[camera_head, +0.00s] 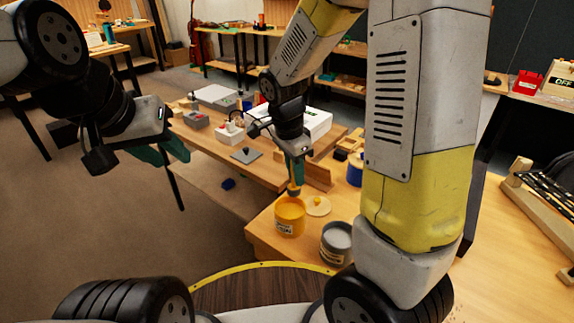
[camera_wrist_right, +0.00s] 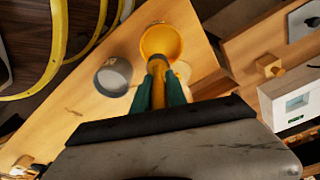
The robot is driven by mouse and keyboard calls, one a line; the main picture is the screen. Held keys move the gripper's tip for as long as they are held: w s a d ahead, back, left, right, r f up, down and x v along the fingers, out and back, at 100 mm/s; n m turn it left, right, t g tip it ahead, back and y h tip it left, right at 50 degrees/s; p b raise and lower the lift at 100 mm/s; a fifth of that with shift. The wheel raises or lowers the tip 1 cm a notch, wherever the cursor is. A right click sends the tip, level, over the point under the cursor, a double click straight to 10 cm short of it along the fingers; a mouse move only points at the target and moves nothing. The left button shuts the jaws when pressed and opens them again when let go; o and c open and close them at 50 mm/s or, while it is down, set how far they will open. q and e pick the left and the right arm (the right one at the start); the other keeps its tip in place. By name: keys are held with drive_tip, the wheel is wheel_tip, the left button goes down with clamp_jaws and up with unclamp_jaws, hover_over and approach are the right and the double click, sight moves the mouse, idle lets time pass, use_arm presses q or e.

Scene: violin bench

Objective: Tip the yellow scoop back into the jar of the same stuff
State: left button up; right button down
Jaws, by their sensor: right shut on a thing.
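My right gripper (camera_head: 295,172) is shut on the yellow scoop (camera_head: 293,190), with its fingers pointing down. The scoop is right at the mouth of the yellow jar (camera_head: 289,217), which stands upright and open on the bench. In the right wrist view the scoop (camera_wrist_right: 157,66) sits between the green fingers (camera_wrist_right: 160,92) and overlaps the near rim of the yellow jar (camera_wrist_right: 161,38). I cannot tell how deep the scoop is or whether it holds anything. My left gripper (camera_head: 165,152) is empty and open, in the air at the left.
An open grey jar (camera_head: 336,243) stands close by, right of the yellow jar. A pale yellow lid with a knob (camera_head: 318,206) lies behind them. A wooden block (camera_head: 317,176) and a blue spool (camera_head: 355,169) are further back. The bench edge is just left of the yellow jar.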

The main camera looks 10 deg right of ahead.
sight(292, 183)
drive_tip(key=shift+f, duration=1.65)
drive_tip(key=shift+w+a+f+g+h, duration=0.2)
drive_tip(key=shift+w+a+g+h, duration=0.05)
drive_tip(key=shift+g+h, duration=0.25)
drive_tip(key=shift+w+a+f+g+h, duration=0.2)
drive_tip(key=shift+w+g+h, duration=0.05)
drive_tip(key=shift+g+h, duration=0.25)
drive_tip(key=shift+w+a+f+n+g+h, duration=0.15)
drive_tip(key=shift+w+a+f+g+h, duration=0.1)
drive_tip(key=shift+g+h, duration=0.6)
drive_tip(key=shift+w+a+f+n+g+h, duration=0.15)
drive_tip(key=shift+w+a+g+h, duration=0.1)
drive_tip(key=shift+g+h, duration=0.6)
drive_tip(key=shift+w+a+f+n+g+h, duration=0.1)
drive_tip(key=shift+w+a+f+g+h, duration=0.15)
drive_tip(key=shift+g+h, duration=0.6)
drive_tip(key=shift+s, duration=0.1)
